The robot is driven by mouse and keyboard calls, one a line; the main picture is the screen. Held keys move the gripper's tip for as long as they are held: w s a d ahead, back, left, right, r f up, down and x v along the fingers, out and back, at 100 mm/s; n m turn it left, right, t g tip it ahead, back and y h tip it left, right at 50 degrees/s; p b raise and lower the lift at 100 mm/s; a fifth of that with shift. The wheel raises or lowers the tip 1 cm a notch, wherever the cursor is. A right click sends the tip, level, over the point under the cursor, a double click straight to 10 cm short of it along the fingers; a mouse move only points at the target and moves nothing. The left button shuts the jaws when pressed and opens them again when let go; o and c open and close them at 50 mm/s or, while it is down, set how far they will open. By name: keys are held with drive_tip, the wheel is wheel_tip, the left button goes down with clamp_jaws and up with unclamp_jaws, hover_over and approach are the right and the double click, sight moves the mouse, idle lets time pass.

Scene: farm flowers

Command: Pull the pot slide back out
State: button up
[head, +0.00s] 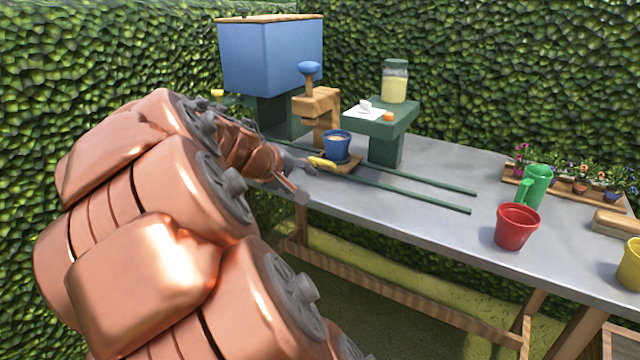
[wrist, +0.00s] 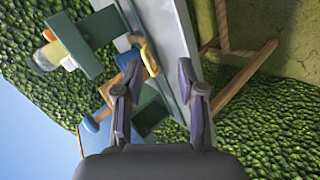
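The pot slide is a small wooden board (head: 349,166) on two green rails, with a yellow handle (head: 322,163) at its front left. A blue pot (head: 337,147) filled with something pale stands upright on it, below a wooden press with a blue knob (head: 309,69). My gripper (head: 297,175) is just left of the handle. In the wrist view my gripper (wrist: 160,94) is open and empty. The yellow handle (wrist: 150,58) shows beyond the fingertips, apart from them, with the blue pot (wrist: 126,61) behind it.
The green rails (head: 420,182) run right along the grey table (head: 450,230), with clear surface around them. A blue hopper (head: 270,58) stands behind. A green stand (head: 385,125) holds a jar (head: 395,82). A red pot (head: 516,227) and green watering can (head: 536,186) stand right.

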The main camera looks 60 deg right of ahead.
drive_tip(key=w+d+f+n+h+b, duration=0.1)
drive_tip(key=w+d+f+h+b, duration=0.25)
drive_tip(key=d+b, duration=0.4)
drive_tip(key=n+t+h+b, duration=0.1)
drive_tip(key=n+h+b, duration=0.1)
drive_tip(key=b, duration=0.2)
approach(320, 162)
drive_tip(key=shift+s+d+f+y, duration=0.1)
drive_tip(key=shift+s+d+y, duration=0.1)
drive_tip(key=shift+d, duration=0.4)
drive_tip(key=shift+s+d+y, duration=0.1)
drive_tip(key=shift+s+d, duration=0.05)
drive_tip(key=shift+d, duration=0.4)
drive_tip(key=shift+w+d+f+n, duration=0.2)
drive_tip(key=shift+w+d+n, duration=0.25)
drive_tip(key=shift+n, duration=0.05)
drive_tip(key=shift+b+x, duration=1)
drive_tip(key=shift+x, duration=2.85)
drive_tip(key=shift+r, duration=0.2)
drive_tip(key=shift+c, duration=0.3)
clamp_jaws()
